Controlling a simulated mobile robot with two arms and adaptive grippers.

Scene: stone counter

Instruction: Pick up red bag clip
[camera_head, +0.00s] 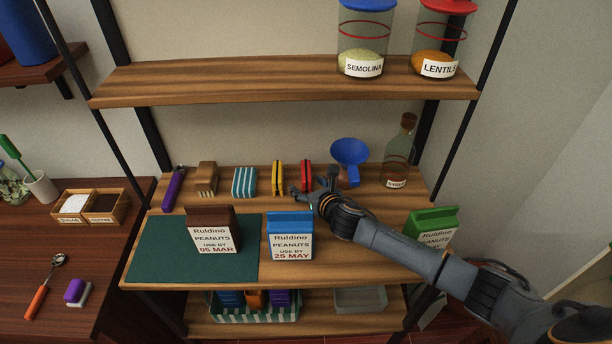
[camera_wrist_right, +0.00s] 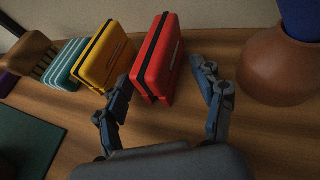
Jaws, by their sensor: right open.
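The red bag clip (camera_head: 306,175) stands on the middle wooden shelf, to the right of a yellow clip (camera_head: 277,177). In the right wrist view the red clip (camera_wrist_right: 159,60) has a black stripe and stands upright between and just ahead of the fingertips. My right gripper (camera_head: 313,191) is at the near side of the red clip in the head view. In the right wrist view my right gripper (camera_wrist_right: 163,90) is open, with one finger to each side of the red clip. The left finger is close to the yellow clip (camera_wrist_right: 103,57). My left gripper is not in view.
A blue funnel (camera_head: 350,152) and a bottle (camera_head: 399,155) stand to the right. Peanut cartons (camera_head: 290,237) stand in front.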

